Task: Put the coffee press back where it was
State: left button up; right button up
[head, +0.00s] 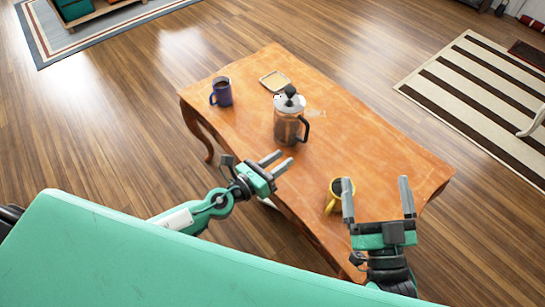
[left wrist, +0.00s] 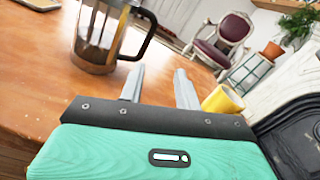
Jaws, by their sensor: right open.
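My right gripper (head: 376,186) is open and empty, near the yellow mug.
A purple mug (head: 221,93) with dark liquid stands at the table's left end. A yellow mug (head: 331,200) stands near the front edge, partly hidden by my right gripper's finger. The table's right part is clear. A striped rug (head: 480,95) lies on the floor beyond.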

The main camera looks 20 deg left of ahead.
pick_arm(q)
jog(key=s+d+r+n+t, duration=0.15)
jog(key=s+r+n, duration=0.3)
jog(key=n, duration=0.75)
jog(key=s+d+r+n+t, duration=0.1)
jog(key=s+d+r+n, duration=0.3)
jog(key=n, duration=0.8)
jog(key=s+a+r+n+t+y, duration=0.2)
jog(key=a+r+n, duration=0.3)
jog(key=n, duration=0.7)
jog(key=shift+s+a+r+n+t+y, duration=0.2)
jog(key=shift+r+n+t+y, duration=0.25)
jog(key=shift+r, duration=0.35)
